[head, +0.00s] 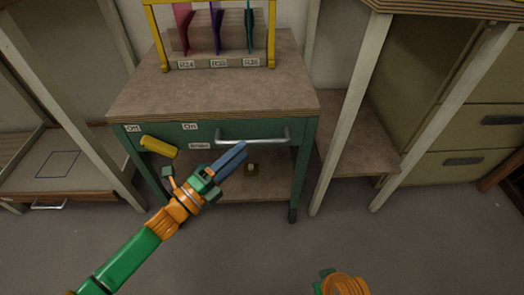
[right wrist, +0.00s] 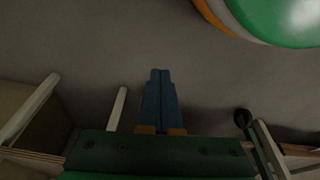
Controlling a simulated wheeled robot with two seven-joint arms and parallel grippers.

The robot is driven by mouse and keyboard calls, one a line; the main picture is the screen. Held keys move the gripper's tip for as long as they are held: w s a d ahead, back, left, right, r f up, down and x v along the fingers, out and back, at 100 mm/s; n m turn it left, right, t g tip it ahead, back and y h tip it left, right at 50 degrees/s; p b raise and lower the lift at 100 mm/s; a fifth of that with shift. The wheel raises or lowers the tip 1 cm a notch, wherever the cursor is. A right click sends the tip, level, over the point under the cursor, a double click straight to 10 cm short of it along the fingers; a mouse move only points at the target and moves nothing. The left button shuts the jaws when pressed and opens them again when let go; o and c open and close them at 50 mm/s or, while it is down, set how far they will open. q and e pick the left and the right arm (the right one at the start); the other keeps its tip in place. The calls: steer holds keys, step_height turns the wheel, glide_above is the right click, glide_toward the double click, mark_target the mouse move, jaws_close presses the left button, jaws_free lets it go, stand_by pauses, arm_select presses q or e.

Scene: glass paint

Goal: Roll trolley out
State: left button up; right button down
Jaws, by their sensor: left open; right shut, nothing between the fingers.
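The trolley (head: 215,88) is green with a wooden top and stands between two benches. A silver bar handle (head: 252,140) runs across its front panel. A yellow brake lever (head: 158,147) sits at the panel's left, slanting below the "Off" label, with "On" and "Brake" labels to its right. My left gripper (head: 244,150) is open, its blue fingers only slightly apart and just below the handle in the picture. Whether they touch it I cannot tell. My right gripper (right wrist: 160,73) is shut and empty over the floor; only its orange wrist shows at the head view's bottom.
A yellow rack (head: 272,35) with coloured glass pieces and labels stands on the trolley top. A small object (head: 252,168) lies on its lower shelf. Pale bench legs (head: 350,110) flank the trolley on both sides. The floor (head: 430,245) in front is clear.

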mark_target(252, 140)
arm_select(q)
steer(key=b+x, duration=0.1)
steer(key=x, duration=0.4)
jaws_close()
arm_select(e)
step_height(252, 140, up, 3)
steer(key=shift+w+a+f, duration=0.1)
steer(key=shift+w, duration=0.05)
stand_by(0.9)
